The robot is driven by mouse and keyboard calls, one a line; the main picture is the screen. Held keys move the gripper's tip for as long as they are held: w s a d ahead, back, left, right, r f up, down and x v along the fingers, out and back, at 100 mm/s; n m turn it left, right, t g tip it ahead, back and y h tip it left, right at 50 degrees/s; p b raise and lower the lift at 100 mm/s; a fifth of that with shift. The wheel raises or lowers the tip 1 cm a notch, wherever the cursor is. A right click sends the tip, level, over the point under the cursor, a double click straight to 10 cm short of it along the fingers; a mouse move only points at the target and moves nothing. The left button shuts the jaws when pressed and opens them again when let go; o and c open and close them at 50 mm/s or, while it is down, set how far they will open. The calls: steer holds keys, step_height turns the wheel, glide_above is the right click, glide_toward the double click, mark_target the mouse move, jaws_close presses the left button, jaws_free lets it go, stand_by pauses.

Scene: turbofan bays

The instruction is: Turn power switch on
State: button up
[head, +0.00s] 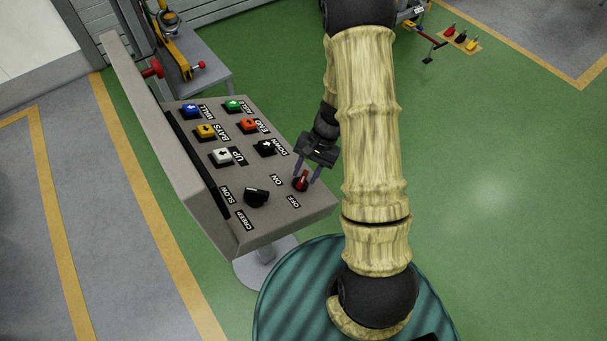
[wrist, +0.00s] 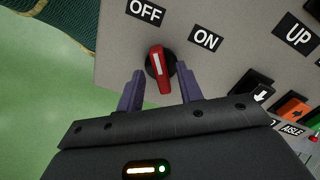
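The power switch is a red rotary knob with a white line (wrist: 160,70), on a black round base on the grey control panel (head: 310,203). In the head view the red knob (head: 301,183) sits near the panel's right edge, between the ON label (head: 277,180) and the OFF label (head: 293,201). In the wrist view its line points up and slightly left, nearer the OFF label (wrist: 147,11) than the ON label (wrist: 207,40). My gripper (wrist: 159,70) is open, one finger on each side of the knob; contact cannot be told.
A black SLOW/CREEP knob (head: 256,197) stands left of the switch. Several coloured push buttons, including black DOWN (head: 264,147) and white UP (head: 221,156), lie farther up the panel. Green floor (head: 490,200) to the right is clear.

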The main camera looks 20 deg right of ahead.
steer(key=shift+x, duration=1.2)
jaws_close()
